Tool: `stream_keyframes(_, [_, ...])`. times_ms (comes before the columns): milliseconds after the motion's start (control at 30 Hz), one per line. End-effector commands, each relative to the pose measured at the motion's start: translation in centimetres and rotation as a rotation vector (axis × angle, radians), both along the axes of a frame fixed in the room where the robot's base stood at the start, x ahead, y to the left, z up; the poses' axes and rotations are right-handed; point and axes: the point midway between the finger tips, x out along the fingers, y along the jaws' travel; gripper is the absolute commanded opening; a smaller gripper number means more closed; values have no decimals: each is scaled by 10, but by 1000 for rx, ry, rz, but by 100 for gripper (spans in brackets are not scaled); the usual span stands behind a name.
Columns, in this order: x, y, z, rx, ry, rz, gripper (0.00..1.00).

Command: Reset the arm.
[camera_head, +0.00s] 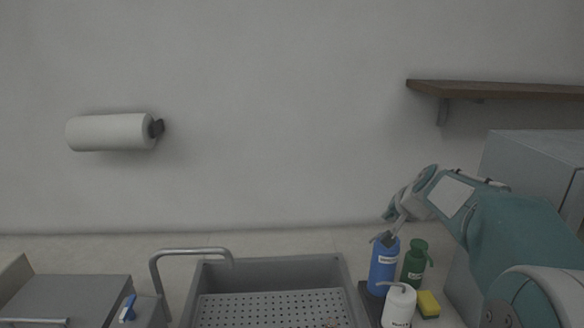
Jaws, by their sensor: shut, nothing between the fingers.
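My gripper (391,226) is at the right of the head view, at the end of my teal and grey arm. It points down and to the left, and its fingers are shut with nothing seen between them. The fingertips appear right above or in front of the top of a blue bottle (383,268). I cannot tell whether they touch it.
A green bottle (413,264), a white pump bottle (398,306) and a yellow sponge (428,304) stand close by. A grey sink (275,268) with a faucet (190,252) lies left. A wooden shelf (500,90) and grey cabinet (530,160) flank my arm.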

Motion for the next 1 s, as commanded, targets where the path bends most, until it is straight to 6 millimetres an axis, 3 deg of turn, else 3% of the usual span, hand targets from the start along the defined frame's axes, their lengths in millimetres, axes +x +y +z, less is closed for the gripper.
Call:
stream_keyframes(200, [-65,49,13,-83,50,120,0])
stream_keyframes(500, [-158,96,8,-206,120,268,0])
stream_keyframes(800, [-251,120,-17,-338,187,397,0])
stream_keyframes(1000, [-302,125,-40,-420,224,464,0])
